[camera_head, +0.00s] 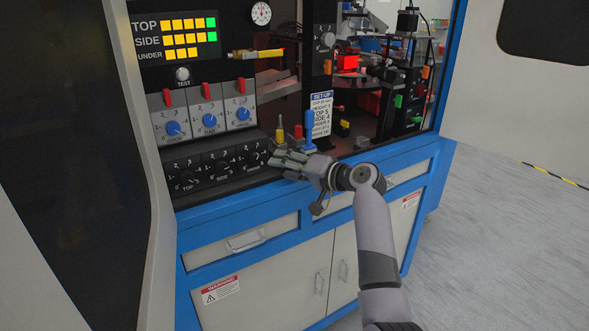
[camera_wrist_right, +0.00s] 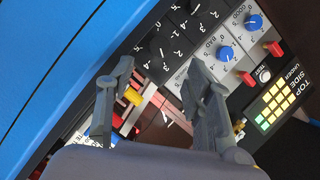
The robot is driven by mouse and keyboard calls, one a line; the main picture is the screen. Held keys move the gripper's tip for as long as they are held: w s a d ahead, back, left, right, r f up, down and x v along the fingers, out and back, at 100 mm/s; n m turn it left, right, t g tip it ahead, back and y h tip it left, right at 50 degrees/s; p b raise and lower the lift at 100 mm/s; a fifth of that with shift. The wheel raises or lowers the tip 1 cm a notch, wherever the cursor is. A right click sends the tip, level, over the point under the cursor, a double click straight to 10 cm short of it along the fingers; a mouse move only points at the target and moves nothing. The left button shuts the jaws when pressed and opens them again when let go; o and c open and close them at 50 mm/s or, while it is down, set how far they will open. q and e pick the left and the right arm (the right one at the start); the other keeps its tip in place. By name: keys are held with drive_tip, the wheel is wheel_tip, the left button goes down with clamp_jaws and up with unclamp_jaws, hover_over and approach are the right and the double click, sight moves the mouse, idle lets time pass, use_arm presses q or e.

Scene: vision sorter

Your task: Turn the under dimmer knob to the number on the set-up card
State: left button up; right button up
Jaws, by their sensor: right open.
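The under dimmer knob (camera_head: 254,158) is the rightmost black knob in the lower row. In the right wrist view it appears as a black knob (camera_wrist_right: 157,46) just beyond the gap between the fingers. My right gripper (camera_head: 280,164) is open, right of the knob and apart from it. Its two spread fingers also show in the wrist view (camera_wrist_right: 158,84), with nothing held. The display (camera_head: 178,37) shows three yellow UNDER bars. My left gripper is out of view.
Top (camera_head: 187,180) and side (camera_head: 222,170) dimmer knobs sit left of the under knob. Blue knobs and red switches are above. Yellow (camera_head: 280,132), red (camera_head: 298,132) and blue (camera_head: 310,130) upright pieces stand close behind the gripper. The cabinet's blue edge runs below.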

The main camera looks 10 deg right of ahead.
drive_tip(key=shift+v, duration=1.3)
